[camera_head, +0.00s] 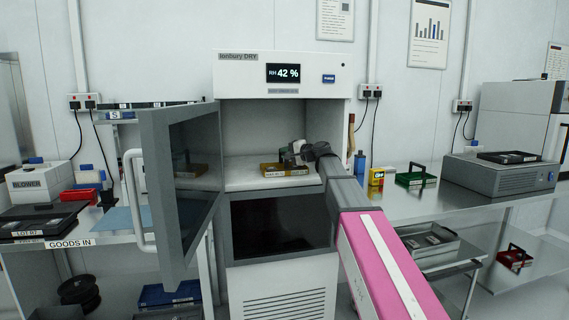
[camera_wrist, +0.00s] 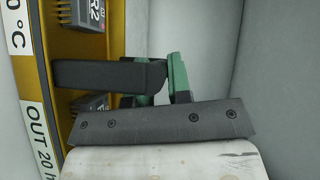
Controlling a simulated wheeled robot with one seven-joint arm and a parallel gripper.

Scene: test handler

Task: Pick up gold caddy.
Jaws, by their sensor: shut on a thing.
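The gold caddy (camera_head: 271,172) is inside the open drying cabinet, on its white shelf, with white labels on its front. Whether it touches the shelf is unclear. My gripper (camera_head: 297,155) reaches in from the right and is shut on the caddy's black handle. In the wrist view the caddy (camera_wrist: 75,45) fills the left side, with dark labelled parts in it. The black handle (camera_wrist: 105,75) reaches to the green-padded fingers of my gripper (camera_wrist: 165,85). My arm and gripper hide the caddy's right end in the head view.
The cabinet door (camera_head: 158,190) stands open on the left. The cabinet walls (camera_head: 262,125) close in around the gripper. A green caddy (camera_head: 410,180) and a yellow box (camera_head: 376,177) stand on the right bench. A blower (camera_head: 40,182) and a red item (camera_head: 78,193) are at left.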

